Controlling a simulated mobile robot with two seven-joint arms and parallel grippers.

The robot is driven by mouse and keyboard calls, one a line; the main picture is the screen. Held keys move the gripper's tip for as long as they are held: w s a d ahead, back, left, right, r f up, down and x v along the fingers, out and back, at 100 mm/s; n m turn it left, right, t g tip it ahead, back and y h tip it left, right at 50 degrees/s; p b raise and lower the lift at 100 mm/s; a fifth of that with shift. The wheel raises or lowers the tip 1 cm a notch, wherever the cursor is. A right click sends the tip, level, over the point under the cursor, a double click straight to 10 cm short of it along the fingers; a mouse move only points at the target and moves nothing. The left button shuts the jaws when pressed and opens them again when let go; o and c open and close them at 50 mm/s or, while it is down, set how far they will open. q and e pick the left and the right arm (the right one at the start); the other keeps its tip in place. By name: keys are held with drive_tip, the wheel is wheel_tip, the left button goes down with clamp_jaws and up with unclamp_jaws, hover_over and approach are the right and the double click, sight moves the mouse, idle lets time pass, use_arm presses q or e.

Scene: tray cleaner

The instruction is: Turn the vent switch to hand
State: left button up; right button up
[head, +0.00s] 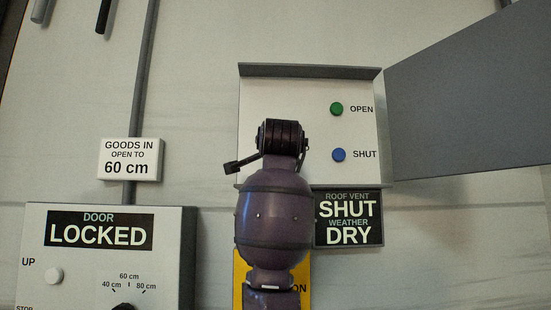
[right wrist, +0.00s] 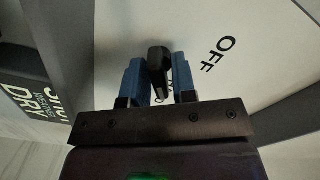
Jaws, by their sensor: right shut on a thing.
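The vent switch (right wrist: 158,60) shows in the right wrist view as a black knob on a pale panel. The blue fingers of my right gripper (right wrist: 157,75) stand on both sides of it and are shut on it. The word OFF (right wrist: 218,54) is printed to the right of the knob. Another label beside the knob is mostly covered by the fingers. In the head view my right arm and wrist cover the left part of the vent panel (head: 312,90), so the switch is hidden there. My left gripper is not in view.
The vent panel has a green OPEN button (head: 337,109) and a blue SHUT button (head: 339,155). A sign (head: 348,218) below reads roof vent SHUT, weather DRY. A grey cover (head: 470,100) stands open at the right. A door box (head: 180,250) reading LOCKED is lower left.

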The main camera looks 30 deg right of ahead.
drive_tip(key=shift+m, duration=0.4)
drive_tip(key=o, duration=0.7)
drive_tip(key=shift+s, duration=0.15)
drive_tip(key=shift+b+v, duration=1.05)
drive_tip(key=shift+v, duration=4.3)
drive_tip(key=shift+a, duration=0.1)
drive_tip(key=shift+f, duration=0.1)
